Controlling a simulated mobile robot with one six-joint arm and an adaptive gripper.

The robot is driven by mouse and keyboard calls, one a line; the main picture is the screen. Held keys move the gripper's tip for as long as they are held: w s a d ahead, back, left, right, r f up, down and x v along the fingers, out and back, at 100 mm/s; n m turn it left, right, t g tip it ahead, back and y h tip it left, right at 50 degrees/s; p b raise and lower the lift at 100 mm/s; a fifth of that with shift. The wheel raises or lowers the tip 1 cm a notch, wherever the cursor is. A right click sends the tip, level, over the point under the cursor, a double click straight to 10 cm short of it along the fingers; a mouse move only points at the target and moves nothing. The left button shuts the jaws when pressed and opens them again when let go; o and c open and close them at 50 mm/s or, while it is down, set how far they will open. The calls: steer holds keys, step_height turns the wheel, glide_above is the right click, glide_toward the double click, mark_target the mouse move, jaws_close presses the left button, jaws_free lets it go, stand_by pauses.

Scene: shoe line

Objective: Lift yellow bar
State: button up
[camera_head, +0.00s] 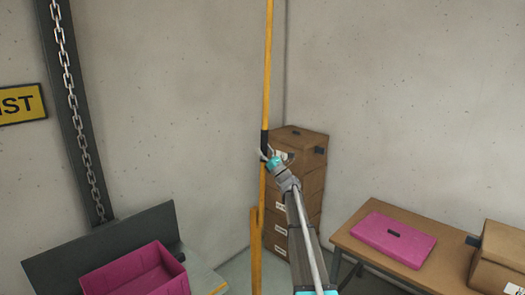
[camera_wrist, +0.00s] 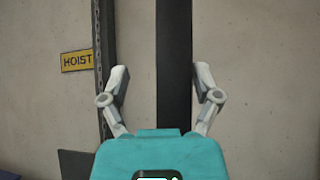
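The yellow bar (camera_head: 267,60) stands upright in the middle of the head view, and its top runs out of the picture. A black sleeve (camera_head: 264,143) wraps part of it, and a dark upright strip (camera_wrist: 174,60), apparently this sleeve, shows in the wrist view. My gripper (camera_head: 265,153) is at the sleeve's lower end. Lower down, the bar meets a yellow post (camera_head: 255,250).
Stacked brown boxes (camera_head: 308,190) stand behind the bar. A table (camera_head: 347,240) at right holds a pink case (camera_head: 393,240) and a carton (camera_head: 502,255). A pink bin (camera_head: 140,275) is at lower left. A chain (camera_head: 70,90) hangs by a yellow sign (camera_wrist: 77,61) reading HOIST.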

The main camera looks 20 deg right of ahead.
steer(key=b+v, duration=1.1)
steer(key=v, duration=0.4)
steer(key=shift+s+f, duration=0.2)
stand_by(1.6)
steer(key=shift+a, duration=0.1)
stand_by(0.5)
steer(key=s+a+f+n+g, duration=0.3)
steer(key=a+f+n+g, duration=0.25)
steer(key=a, duration=0.45)
steer(key=s+a+f+n+g, duration=0.3)
steer(key=a+f+n+g, duration=0.25)
steer(key=a, duration=0.45)
steer(key=s+a+f+n+g, duration=0.35)
steer(key=a+f+n, duration=0.25)
steer(key=a, duration=0.4)
steer(key=s+a+f+n+g+h, duration=0.6)
steer(key=s+a+f, duration=0.1)
steer(key=s+f, duration=0.35)
steer(key=s+d+f+n+g+h, duration=0.1)
steer(key=s+f+n+h, duration=0.1)
steer(key=s, duration=0.4)
steer(key=s+d+f+n+g+h, duration=0.1)
steer(key=s+d+f+n+h, duration=0.1)
steer(key=s+n+h, duration=0.2)
steer(key=s+h, duration=0.2)
steer(key=s, duration=0.1)
steer(key=shift+d+n, duration=0.2)
steer(key=shift+n, duration=0.2)
